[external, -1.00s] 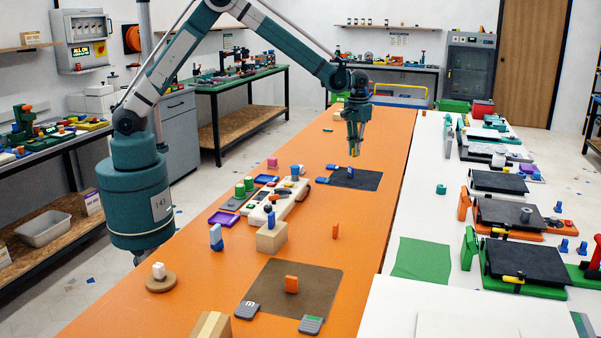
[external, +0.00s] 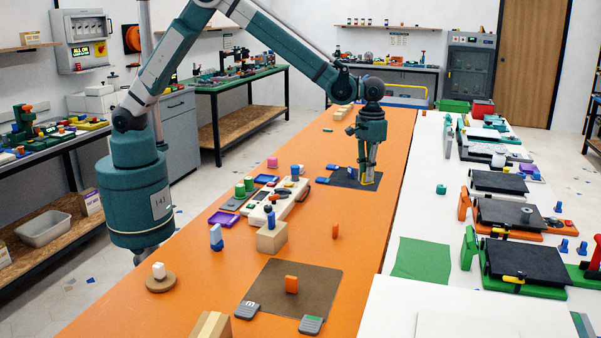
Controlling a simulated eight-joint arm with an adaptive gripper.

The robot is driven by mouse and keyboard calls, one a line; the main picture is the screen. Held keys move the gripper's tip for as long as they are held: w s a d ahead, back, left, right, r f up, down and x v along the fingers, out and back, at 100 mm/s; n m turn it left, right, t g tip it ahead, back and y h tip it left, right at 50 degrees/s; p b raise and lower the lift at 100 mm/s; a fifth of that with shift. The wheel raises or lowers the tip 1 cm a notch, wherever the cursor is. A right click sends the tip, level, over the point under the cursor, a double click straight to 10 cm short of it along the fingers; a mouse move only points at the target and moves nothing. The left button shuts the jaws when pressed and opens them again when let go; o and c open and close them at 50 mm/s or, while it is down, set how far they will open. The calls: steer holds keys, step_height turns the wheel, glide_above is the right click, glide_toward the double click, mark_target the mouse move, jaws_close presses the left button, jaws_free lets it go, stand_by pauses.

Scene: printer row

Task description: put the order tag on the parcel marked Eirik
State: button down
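My gripper (external: 369,181) points down over the right part of a dark mat (external: 345,178), with its fingertips close to the mat. Whether the fingers are apart or hold anything is too small to tell. I cannot tell for sure which thing is the order tag. A small upright orange piece (external: 335,231) stands on the orange table, and a larger orange block (external: 291,284) stands on a brown mat (external: 312,272). A cardboard box (external: 270,239) sits mid-table and another (external: 211,326) sits at the front edge. No name is readable on either.
Two blue pieces (external: 322,180) lie at the dark mat's left edge. A white device (external: 275,201) with knobs stands left of centre. A white cube on a round base (external: 160,277) is near the table's left edge. The table between the two mats is mostly clear.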

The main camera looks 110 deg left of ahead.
steer(key=d+r+m, duration=0.1)
steer(key=d+m, duration=0.1)
steer(key=d, duration=2)
step_height(320, 180, up, 3)
steer(key=m+p, duration=0.2)
steer(key=m, duration=0.4)
glide_above(208, 328)
steer(key=shift+f, duration=0.1)
steer(key=shift+f, duration=3.15)
